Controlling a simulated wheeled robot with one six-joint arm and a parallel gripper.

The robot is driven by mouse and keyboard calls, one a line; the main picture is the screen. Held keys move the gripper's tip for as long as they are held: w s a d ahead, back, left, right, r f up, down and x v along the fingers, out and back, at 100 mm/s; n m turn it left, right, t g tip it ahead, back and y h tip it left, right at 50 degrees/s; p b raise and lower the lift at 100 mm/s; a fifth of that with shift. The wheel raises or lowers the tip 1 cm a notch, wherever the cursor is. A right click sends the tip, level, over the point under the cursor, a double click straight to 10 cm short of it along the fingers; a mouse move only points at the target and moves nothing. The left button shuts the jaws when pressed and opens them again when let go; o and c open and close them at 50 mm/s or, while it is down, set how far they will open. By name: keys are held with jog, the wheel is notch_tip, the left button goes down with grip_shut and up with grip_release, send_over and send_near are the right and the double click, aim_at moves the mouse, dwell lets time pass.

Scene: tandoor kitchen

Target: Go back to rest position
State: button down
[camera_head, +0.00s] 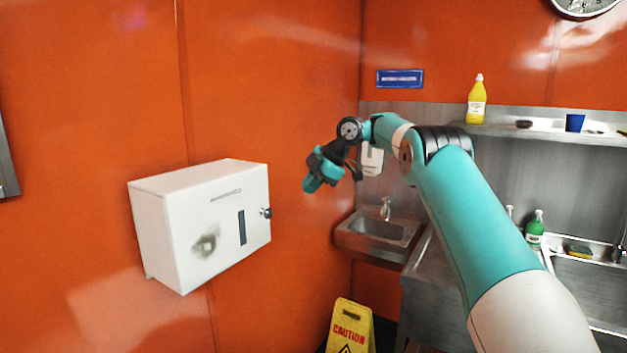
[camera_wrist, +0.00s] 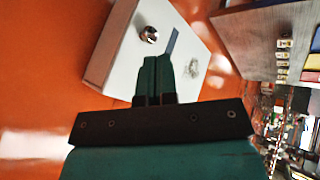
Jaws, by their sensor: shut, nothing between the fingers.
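My arm reaches from the lower right of the head view up and to the left. My gripper (camera_head: 312,184) is at its end, in front of the orange wall, up and to the right of a white wall box (camera_head: 165,225). In the wrist view my gripper (camera_wrist: 157,62) has its two teal fingers together, with nothing between them. The white box (camera_wrist: 120,58) lies behind the fingers there, with its round metal knob (camera_wrist: 149,34) just beyond the tips. The gripper looks apart from the box. The box's door looks shut.
A small hand sink (camera_head: 378,229) is in the corner, with a yellow caution sign (camera_head: 350,325) below. A steel shelf (camera_head: 545,132) holds a yellow bottle (camera_head: 476,102) and a blue cup (camera_head: 574,122). A green bottle (camera_head: 535,229) stands by the larger sink at right.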

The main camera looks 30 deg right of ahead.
jog(key=s+a+m+g+b, duration=0.1)
jog(key=s+a+m+b, duration=0.2)
jog(key=s+a, duration=0.65)
jog(key=s+a+m+g+b, duration=0.25)
jog(key=s+a, duration=0.45)
jog(key=a, duration=0.6)
jog(key=s+a+f+m+b, duration=0.1)
jog(key=s+f, duration=0.3)
jog(key=s, duration=0.5)
jog(key=s+a+f+m+g+b, duration=0.1)
jog(key=s+f, duration=0.4)
jog(key=s, duration=0.5)
jog(key=s+a+f+m+b, duration=0.2)
jog(key=s+f+m+b, duration=0.1)
jog(key=s, duration=0.6)
jog(key=shift+s+f+g+h, duration=0.2)
jog(key=shift+f+g+h, duration=0.2)
jog(key=shift+f, duration=0.3)
jog(key=shift+a, duration=0.15)
